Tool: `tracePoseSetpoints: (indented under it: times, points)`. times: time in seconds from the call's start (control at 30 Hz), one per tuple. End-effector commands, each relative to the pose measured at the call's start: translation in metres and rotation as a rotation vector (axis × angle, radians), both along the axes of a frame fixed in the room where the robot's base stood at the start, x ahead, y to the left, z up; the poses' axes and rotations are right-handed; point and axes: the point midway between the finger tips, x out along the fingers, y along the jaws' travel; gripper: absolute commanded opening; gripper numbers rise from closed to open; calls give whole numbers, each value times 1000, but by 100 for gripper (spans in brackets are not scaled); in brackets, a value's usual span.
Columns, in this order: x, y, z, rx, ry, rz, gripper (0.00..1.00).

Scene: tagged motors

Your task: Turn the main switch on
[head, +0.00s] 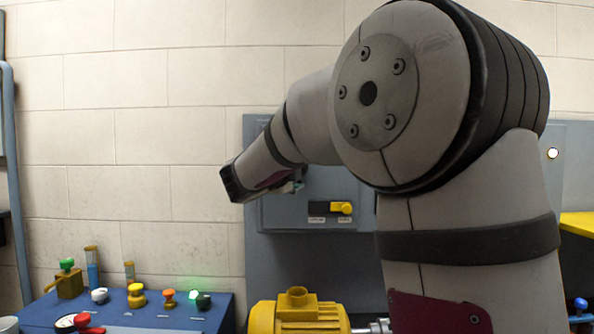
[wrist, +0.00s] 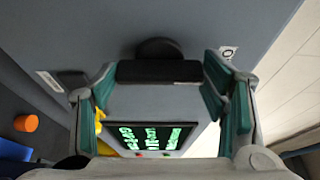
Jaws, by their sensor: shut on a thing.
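The main switch, as far as I can tell, is a black handle (wrist: 160,71) with a dark round base behind it, on a grey surface in the wrist view. My gripper (wrist: 162,76) has its green-padded fingers on either side of this handle and is shut on it. In the head view my gripper (head: 294,186) is small and partly hidden behind my wrist, in front of the grey cabinet (head: 262,150). The switch itself is hidden there by my arm.
A black display with green characters (wrist: 150,136) shows between my fingers. A yellow slide lever (head: 341,208) sits on the cabinet just below my gripper. A blue bench panel (head: 150,318) with several coloured knobs stands lower left, beside a yellow motor (head: 297,318).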

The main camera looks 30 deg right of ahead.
Motion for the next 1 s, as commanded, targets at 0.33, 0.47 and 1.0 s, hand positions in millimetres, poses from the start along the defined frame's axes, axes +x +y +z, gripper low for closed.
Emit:
tracePoseSetpoints:
  times: [0.33, 0.47, 1.0]
  points:
    - [0, -1, -1, 27, -16, -3, 39]
    - [0, -1, -1, 27, -16, -3, 39]
    - [-1, 1, 0, 24, -16, -1, 87]
